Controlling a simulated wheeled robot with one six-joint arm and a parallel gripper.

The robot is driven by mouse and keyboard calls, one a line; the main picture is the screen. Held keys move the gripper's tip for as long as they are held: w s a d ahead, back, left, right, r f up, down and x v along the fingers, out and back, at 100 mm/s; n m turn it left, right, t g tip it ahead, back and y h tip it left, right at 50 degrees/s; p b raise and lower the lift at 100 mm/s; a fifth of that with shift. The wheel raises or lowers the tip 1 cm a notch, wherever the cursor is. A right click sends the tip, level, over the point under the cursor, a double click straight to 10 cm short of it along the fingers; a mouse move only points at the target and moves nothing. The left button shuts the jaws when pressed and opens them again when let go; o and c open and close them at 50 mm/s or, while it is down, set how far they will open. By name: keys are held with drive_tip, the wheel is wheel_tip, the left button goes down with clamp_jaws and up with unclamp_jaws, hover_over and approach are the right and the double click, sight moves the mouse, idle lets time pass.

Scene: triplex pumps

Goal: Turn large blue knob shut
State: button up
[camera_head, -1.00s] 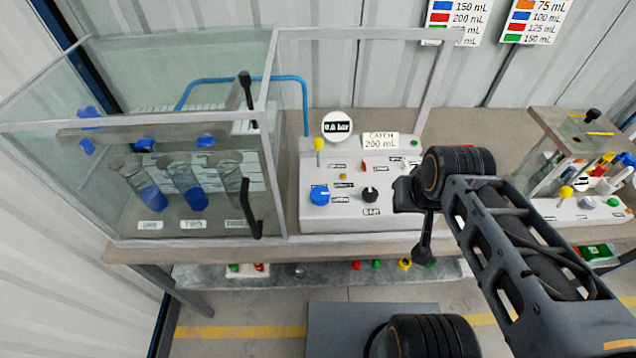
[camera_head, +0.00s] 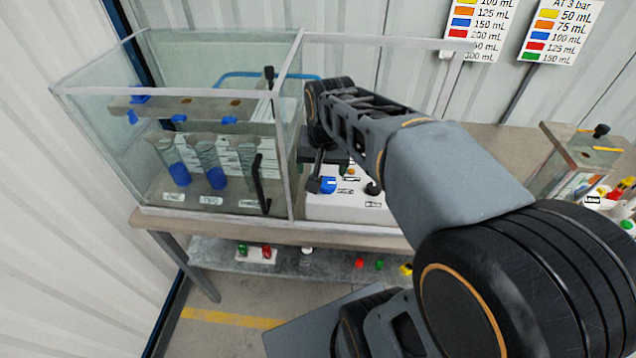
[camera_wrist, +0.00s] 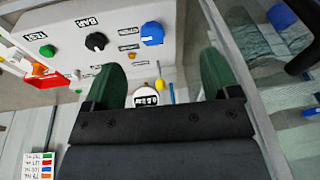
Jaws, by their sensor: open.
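The large blue knob (camera_head: 328,185) sits on the front left of the white control panel (camera_head: 350,208); in the head view my arm covers much of the panel. In the wrist view the blue knob (camera_wrist: 152,33) shows upright on the panel face, with a white mark on it. My gripper (camera_wrist: 158,75) is open, its two green fingers apart with nothing between them. The knob lies beyond the fingertips and apart from them. In the head view my gripper (camera_head: 322,170) is close above and beside the knob, partly hidden by the wrist.
A glass tank (camera_head: 70,110) with tubes and blue caps stands left of the panel; its edge post runs close by the gripper. A black knob (camera_wrist: 96,41) and a green button (camera_wrist: 47,50) are beside the blue knob. A yellow-tipped lever (camera_wrist: 160,84) stands near the fingers.

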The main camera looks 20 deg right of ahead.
sight(328, 181)
drive_tip(key=w+d+f+m+g, duration=0.25)
drive_tip(key=w+d+m, duration=0.35)
drive_tip(key=w, duration=0.3)
wheel_tip(328, 181, down, 14)
drive_tip(key=shift+d+p, duration=0.15)
drive_tip(key=shift+p, duration=0.15)
drive_tip(key=shift+c, duration=0.3)
drive_tip(key=c, duration=0.9)
drive_tip(key=shift+o, duration=0.2)
